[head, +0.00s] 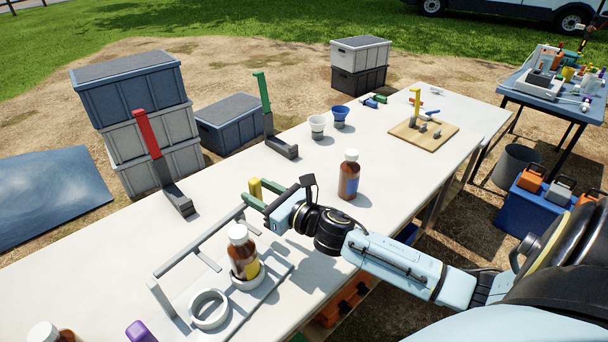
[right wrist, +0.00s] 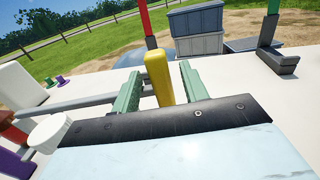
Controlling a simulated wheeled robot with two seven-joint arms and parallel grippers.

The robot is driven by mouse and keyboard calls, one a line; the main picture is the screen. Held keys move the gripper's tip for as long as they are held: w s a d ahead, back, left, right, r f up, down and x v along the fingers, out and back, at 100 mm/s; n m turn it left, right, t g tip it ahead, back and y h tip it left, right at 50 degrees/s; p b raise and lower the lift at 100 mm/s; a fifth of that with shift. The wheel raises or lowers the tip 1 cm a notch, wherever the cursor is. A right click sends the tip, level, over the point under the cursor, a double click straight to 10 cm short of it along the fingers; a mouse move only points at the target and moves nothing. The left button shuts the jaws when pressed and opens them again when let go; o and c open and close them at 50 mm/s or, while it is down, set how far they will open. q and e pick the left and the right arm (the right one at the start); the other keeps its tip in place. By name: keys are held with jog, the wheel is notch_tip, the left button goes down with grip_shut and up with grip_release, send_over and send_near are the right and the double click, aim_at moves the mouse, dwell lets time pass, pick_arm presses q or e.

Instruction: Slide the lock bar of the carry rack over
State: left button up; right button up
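The grey carry rack (head: 272,284) stands on the near part of the table, with a raised grey bar along its far side. An amber bottle with a white cap (head: 245,258) stands in one ring; the ring beside it (head: 210,309) is empty. An upright yellow post (head: 255,187) stands at the rack's right end; it also shows in the right wrist view (right wrist: 158,78). I cannot tell how it joins the lock bar. My right gripper (head: 260,194) is open, its green fingers (right wrist: 160,88) on either side of the post. My left gripper is out of view.
Another amber bottle (head: 349,176) stands right of my right gripper. Red (head: 153,150) and green (head: 263,105) uprights on grey feet line the far edge. Two cups (head: 340,116) and a wooden board (head: 424,135) lie farther back. A purple object (head: 140,331) is at the near edge.

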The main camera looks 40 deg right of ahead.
grip_shut()
jog(key=shift+s+a, duration=0.2)
jog(key=shift+a, duration=0.6)
jog(key=shift+s+a+p, duration=0.15)
jog(key=shift+a+p, duration=0.2)
jog(key=shift+a, duration=0.4)
